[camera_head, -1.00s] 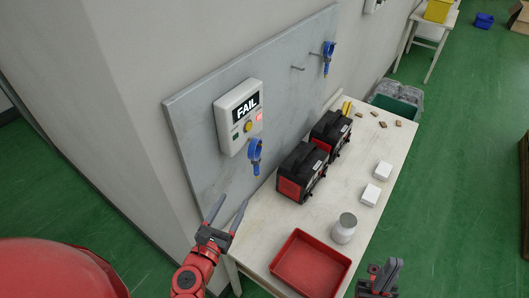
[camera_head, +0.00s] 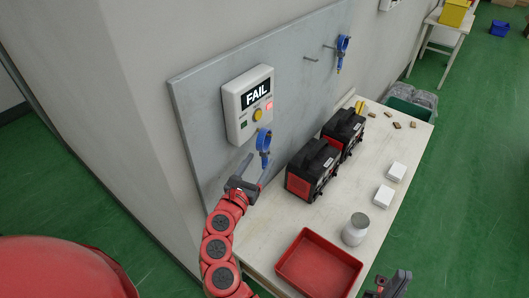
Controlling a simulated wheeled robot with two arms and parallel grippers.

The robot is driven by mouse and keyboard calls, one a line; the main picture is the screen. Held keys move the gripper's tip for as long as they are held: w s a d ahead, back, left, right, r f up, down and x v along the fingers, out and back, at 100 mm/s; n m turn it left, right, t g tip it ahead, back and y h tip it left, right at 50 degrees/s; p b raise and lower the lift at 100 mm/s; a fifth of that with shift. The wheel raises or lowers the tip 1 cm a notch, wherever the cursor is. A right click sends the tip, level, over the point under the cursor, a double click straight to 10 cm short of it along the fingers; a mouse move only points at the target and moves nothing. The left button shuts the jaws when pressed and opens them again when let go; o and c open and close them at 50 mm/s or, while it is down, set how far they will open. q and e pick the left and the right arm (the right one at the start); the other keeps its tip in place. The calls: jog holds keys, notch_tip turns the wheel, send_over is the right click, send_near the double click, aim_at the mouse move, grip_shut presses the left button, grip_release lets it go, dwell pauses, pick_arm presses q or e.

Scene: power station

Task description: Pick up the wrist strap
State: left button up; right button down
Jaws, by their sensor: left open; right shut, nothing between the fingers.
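A blue wrist strap (camera_head: 264,140) hangs on the grey wall panel, just below and right of the tester. A second blue strap (camera_head: 343,46) hangs from a peg farther along the panel. My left gripper (camera_head: 258,163) is open, fingers pointing up, at the lower end of the nearer strap. The fingers appear to be on either side of that lower end; I cannot tell whether they touch it. My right gripper (camera_head: 397,276) is shut and empty at the bottom edge, right of the red tray.
A tester (camera_head: 248,103) reading FAIL is on the grey panel (camera_head: 200,125). The white table (camera_head: 385,155) bears two black-and-red machines (camera_head: 313,170), a white jar (camera_head: 356,229), white boxes (camera_head: 384,196) and a red tray (camera_head: 318,265). An empty peg (camera_head: 311,59) juts from the panel.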

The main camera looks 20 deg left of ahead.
aim_at(263, 155)
pick_arm(q)
jog(key=shift+w+r, duration=0.2)
jog(key=shift+w, duration=0.15)
jog(key=w+p, duration=0.1)
jog(key=w, duration=0.2)
jog(key=shift+w+d+p, duration=0.15)
jog(key=shift+d+p, duration=0.05)
jog(key=shift+p, duration=0.15)
jog(key=shift+w, duration=0.55)
jog(key=shift+c, duration=0.3)
grip_shut()
